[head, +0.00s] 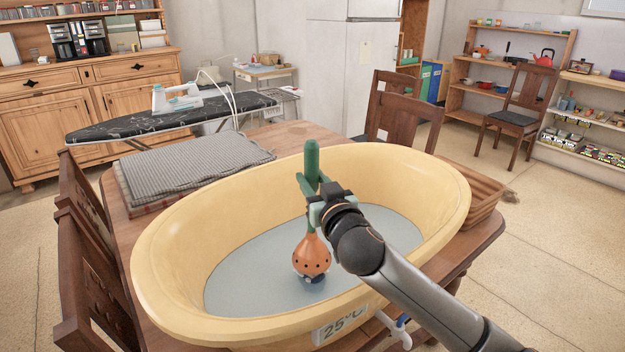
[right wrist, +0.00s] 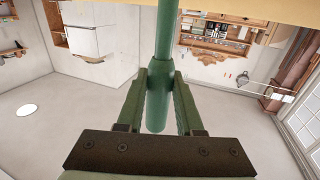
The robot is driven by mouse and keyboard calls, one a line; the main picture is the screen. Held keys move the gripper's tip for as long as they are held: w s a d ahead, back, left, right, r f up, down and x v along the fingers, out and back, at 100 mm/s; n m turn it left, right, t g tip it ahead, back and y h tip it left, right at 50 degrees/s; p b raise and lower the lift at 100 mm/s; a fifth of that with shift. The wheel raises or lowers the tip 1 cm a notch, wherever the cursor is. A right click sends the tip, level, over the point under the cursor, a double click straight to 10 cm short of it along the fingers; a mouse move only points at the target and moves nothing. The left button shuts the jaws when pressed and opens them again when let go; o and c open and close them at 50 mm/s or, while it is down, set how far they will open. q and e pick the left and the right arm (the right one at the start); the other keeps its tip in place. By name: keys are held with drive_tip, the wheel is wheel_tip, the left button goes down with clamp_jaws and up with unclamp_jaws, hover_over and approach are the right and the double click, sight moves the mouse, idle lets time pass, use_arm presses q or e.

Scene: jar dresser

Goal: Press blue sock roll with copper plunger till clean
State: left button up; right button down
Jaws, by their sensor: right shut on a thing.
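The copper plunger (head: 311,257) stands about upright in the yellow tub (head: 172,262), with a perforated copper bell at the bottom and a green handle on top. My right gripper (head: 316,200) is shut on the handle, which also shows between its fingers in the right wrist view (right wrist: 163,45). A small dark blue thing, likely the blue sock roll (head: 314,279), shows under the bell's lower edge. Most of it is hidden by the bell, and I cannot tell how hard they touch. Grey-blue water covers the tub's floor. My left gripper is out of view.
The tub fills most of the wooden table (head: 115,210). A folded grey ribbed cloth (head: 190,165) lies behind it at the left. A wooden basket or rack (head: 478,190) sits at the right. Chairs (head: 400,112) stand around the table. An ironing board (head: 165,118) is behind.

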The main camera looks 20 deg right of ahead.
drive_tip(key=shift+r, duration=0.1)
drive_tip(key=shift+f+b, duration=1.2)
drive_tip(key=shift+f, duration=0.35)
drive_tip(key=shift+r+p, duration=1.7)
drive_tip(key=shift+r, duration=0.05)
drive_tip(key=shift+f, duration=0.1)
